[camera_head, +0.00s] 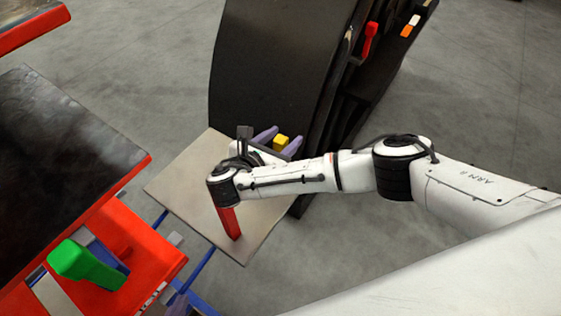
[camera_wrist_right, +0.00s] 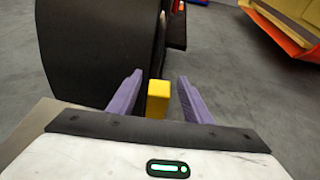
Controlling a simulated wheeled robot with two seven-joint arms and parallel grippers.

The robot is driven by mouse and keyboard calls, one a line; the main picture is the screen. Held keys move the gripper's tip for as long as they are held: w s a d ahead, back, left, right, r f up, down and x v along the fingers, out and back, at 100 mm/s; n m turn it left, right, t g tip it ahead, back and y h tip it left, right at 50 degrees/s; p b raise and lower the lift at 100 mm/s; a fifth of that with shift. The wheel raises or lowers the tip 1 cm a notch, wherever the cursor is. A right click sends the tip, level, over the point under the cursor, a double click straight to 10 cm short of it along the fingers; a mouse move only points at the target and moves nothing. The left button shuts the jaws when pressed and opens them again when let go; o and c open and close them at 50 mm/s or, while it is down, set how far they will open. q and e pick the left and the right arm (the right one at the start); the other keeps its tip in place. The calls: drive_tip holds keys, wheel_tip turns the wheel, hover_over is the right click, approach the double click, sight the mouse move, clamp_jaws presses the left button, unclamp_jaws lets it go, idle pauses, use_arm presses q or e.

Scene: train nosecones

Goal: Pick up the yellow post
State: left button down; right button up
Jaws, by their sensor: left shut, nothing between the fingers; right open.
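The yellow post (camera_head: 281,141) shows as a small yellow block between the purple fingers of my right gripper (camera_head: 285,134), at the far edge of the beige board. In the right wrist view, the yellow post (camera_wrist_right: 157,101) stands between the two spread fingers of the right gripper (camera_wrist_right: 160,76), with a visible gap on each side. The right gripper is open. The lower part of the post is hidden behind the gripper body. My left gripper is not in either view.
A tall dark curved panel (camera_head: 265,70) stands just beyond the post. The beige board (camera_head: 180,180) carries a red bar (camera_head: 229,222) beneath my right arm. A red fixture (camera_head: 150,250) with a green block (camera_head: 85,264) is at lower left. Grey floor is clear at right.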

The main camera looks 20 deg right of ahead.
drive_tip(key=shift+x, duration=1.45)
clamp_jaws()
drive_tip(key=shift+r, duration=0.1)
